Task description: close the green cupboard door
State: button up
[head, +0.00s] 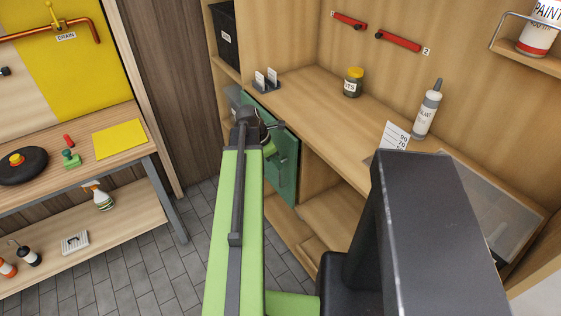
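The green cupboard door (289,184) is under the front edge of the workbench, left of the open shelf space. Its top edge runs close to the bench edge. My gripper (282,155) is at the end of my green arm, in front of the door's face. Its dark fingers are small and partly overlap the door. I cannot tell whether they touch it or how far apart they are.
The workbench (310,95) carries a yellow-lidded jar (353,82), a sealant tube (428,108) and a white card (394,137). Open shelves (335,205) lie right of the door. A side table (125,160) stands at left. Tiled floor (150,270) between is free.

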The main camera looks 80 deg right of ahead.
jog(key=p+v, duration=0.9)
jog(key=v, duration=0.3)
jog(key=shift+r+p, duration=0.25)
jog(key=shift+p, duration=0.15)
jog(key=shift+w+a, duration=0.1)
jog(key=w+a+n+t+h, duration=0.15)
jog(key=w+a, duration=0.35)
jog(key=w, duration=0.5)
jog(key=w+a+n, duration=0.3)
jog(key=w+a, duration=0.1)
jog(key=w, duration=0.6)
jog(key=w+a+n, duration=0.2)
jog(key=w+a, duration=0.3)
jog(key=w, duration=0.5)
jog(key=w+a+f+n+t, duration=0.1)
jog(key=w+a, duration=0.5)
jog(key=a, duration=0.3)
jog(key=w+a+t, duration=0.1)
jog(key=w+a, duration=0.6)
jog(key=a, duration=0.1)
jog(key=w+a+m+y, duration=0.2)
jog(key=a+m, duration=1.1)
jog(key=a, duration=1.5)
jog(key=shift+w+a+f+m+y, duration=0.15)
jog(key=shift+a+f+m+y, duration=0.25)
jog(key=shift+y, duration=0.45)
